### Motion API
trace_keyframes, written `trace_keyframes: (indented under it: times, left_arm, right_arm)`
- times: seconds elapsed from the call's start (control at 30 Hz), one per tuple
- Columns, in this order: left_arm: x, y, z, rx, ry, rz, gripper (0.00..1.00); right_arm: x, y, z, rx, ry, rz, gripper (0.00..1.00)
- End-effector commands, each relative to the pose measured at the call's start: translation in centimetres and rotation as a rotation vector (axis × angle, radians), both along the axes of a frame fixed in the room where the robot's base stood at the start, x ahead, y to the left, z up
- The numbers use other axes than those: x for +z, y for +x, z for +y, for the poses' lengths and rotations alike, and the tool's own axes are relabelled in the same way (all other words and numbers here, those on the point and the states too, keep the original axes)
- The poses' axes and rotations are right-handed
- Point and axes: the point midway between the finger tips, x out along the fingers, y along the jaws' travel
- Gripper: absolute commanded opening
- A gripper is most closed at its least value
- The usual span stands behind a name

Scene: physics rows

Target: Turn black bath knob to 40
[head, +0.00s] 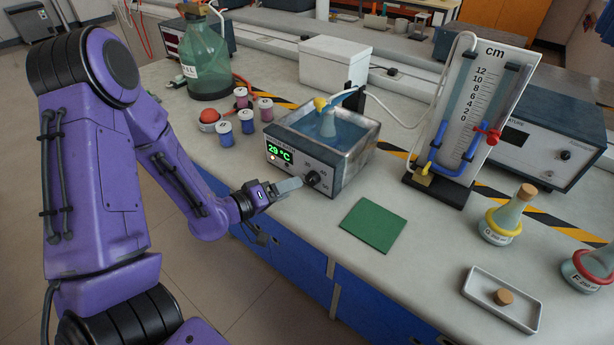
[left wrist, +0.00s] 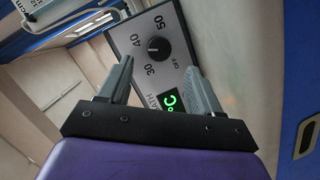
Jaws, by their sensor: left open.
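The black bath knob (head: 312,177) is on the front panel of the water bath (head: 345,170), right of a green display reading 29 °C. In the left wrist view the knob (left wrist: 159,47) sits among the marks OFF, 30, 40 and 50. A pale mark on it faces roughly the 30–40 side; its exact setting is too small to tell. My left gripper (head: 297,183) is just in front of the panel beside the knob. In the left wrist view its jaws (left wrist: 160,66) are apart and empty, with the knob beyond the gap between the fingertips. My right gripper is out of view.
A green mat (head: 373,225) lies right of the bath, near the bench edge. A flask (head: 325,124) sits in the bath. A manometer board (head: 470,110) stands to the right.

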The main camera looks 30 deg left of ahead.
Motion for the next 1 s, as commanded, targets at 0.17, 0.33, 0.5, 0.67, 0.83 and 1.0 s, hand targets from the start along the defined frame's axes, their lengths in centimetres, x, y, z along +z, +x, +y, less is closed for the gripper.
trace_keyframes:
  times: [0.17, 0.33, 0.5, 0.67, 0.83, 1.0]
  left_arm:
    - [-0.9, 3.7, -1.2, -0.001, 0.0, 0.002, 0.64]
    - [-1.3, 5.6, -1.7, 0.001, 0.002, 0.002, 0.64]
    - [-1.4, 5.9, -1.8, 0.003, 0.0, 0.002, 0.64]
    - [-1.4, 5.9, -1.8, 0.003, 0.0, 0.002, 0.54]
    - [-1.4, 5.9, -1.7, 0.003, 0.001, 0.001, 0.08]
    - [-1.3, 5.9, -1.8, 0.001, 0.068, -0.003, 0.08]
  right_arm:
    - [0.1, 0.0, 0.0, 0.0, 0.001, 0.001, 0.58]
    - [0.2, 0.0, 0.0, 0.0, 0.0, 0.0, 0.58]
    - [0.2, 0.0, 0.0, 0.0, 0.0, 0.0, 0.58]
    - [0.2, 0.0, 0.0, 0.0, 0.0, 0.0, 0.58]
    - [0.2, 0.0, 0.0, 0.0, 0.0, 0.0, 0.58]
    - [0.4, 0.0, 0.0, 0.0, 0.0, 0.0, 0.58]
